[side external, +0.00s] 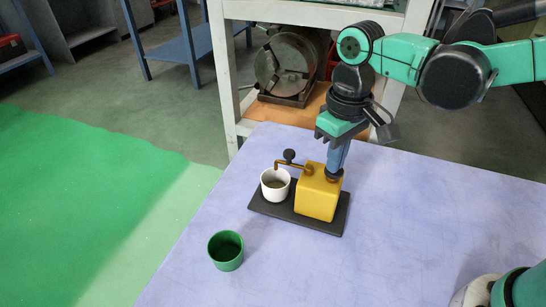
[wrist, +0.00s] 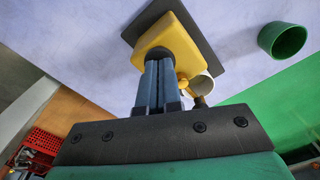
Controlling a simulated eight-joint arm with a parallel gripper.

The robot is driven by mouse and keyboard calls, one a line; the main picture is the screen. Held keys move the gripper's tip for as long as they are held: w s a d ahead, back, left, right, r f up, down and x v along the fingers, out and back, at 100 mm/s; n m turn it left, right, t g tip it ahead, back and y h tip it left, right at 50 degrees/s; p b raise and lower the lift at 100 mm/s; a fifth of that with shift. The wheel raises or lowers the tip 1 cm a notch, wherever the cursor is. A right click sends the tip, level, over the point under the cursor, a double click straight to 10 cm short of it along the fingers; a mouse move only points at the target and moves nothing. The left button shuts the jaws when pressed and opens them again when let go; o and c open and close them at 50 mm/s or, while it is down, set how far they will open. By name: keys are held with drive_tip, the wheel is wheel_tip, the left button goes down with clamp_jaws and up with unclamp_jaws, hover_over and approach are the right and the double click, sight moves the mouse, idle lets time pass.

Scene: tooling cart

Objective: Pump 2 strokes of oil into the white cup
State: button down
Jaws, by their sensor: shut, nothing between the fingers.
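A yellow oil pump (side external: 318,193) stands on a black base plate (side external: 325,222). The white cup (wrist: 205,85) is partly hidden there.
A green cup (side external: 226,250) stands on the pale table (side external: 400,240) near its left edge, apart from the plate; it also shows in the wrist view (wrist: 283,40). A white-framed shelf (side external: 232,80) stands behind. The table's right side is mostly clear.

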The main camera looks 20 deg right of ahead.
drive_tip(key=shift+r, duration=1.8)
wheel_tip(320, 180, up, 6)
drive_tip(key=s+d+f+m+t, duration=0.3)
drive_tip(key=d+f+t, duration=0.3)
drive_tip(key=d, duration=0.4)
drive_tip(key=shift+d+f+t, duration=0.2)
drive_tip(key=shift+f+t, duration=0.1)
drive_tip(key=shift+t, duration=0.3)
